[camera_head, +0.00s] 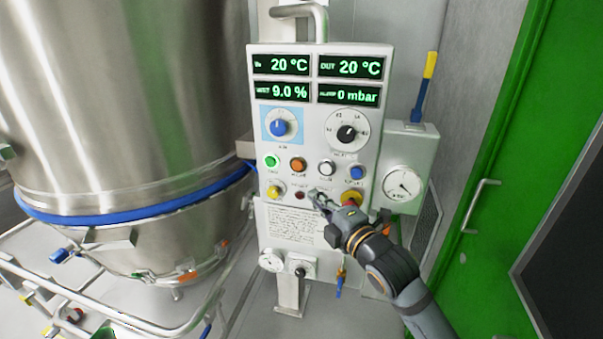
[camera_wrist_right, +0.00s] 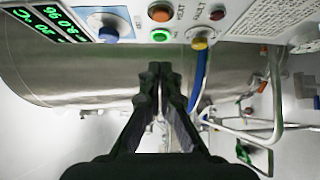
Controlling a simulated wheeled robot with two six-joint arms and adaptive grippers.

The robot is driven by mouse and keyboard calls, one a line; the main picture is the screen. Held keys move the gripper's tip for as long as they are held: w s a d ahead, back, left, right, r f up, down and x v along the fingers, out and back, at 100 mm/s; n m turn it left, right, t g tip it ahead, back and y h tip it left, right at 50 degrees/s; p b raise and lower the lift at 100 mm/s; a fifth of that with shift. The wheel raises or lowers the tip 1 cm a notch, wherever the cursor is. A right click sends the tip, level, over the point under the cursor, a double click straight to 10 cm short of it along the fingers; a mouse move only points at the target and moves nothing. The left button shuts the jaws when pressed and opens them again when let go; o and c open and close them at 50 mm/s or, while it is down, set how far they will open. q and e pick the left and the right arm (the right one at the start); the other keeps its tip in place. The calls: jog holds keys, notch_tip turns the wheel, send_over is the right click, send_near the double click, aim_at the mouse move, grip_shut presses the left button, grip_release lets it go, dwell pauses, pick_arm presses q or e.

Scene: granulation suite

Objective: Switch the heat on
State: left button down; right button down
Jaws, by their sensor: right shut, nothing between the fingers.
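A white control panel (camera_head: 315,100) faces me. Its lower row holds a green button (camera_head: 271,161), an orange button (camera_head: 298,165), a white button (camera_head: 326,168) and a blue button (camera_head: 357,172). In the right wrist view the orange button (camera_wrist_right: 160,13) has a small label beside it that seems to read HEAT. A small dark red lamp (camera_head: 299,195) sits below the orange button. My right gripper (camera_head: 317,197) is shut and empty, its tips in front of the panel's lower part, right of the lamp. In the right wrist view its fingers (camera_wrist_right: 158,70) point past the panel's edge. My left gripper is out of view.
A blue knob (camera_head: 280,127) and black selector (camera_head: 346,133) sit above the buttons. A steel vessel (camera_head: 130,100) stands left. A green door (camera_head: 500,150) is at right.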

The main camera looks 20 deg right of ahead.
jog(key=p, duration=0.3)
send_near(293, 166)
jog(key=w+a, duration=0.3)
jog(key=shift+w+d+p, duration=0.6)
jog(key=shift+w+d, duration=0.3)
jog(key=shift+w, duration=0.25)
jog(key=shift+w+d, duration=0.15)
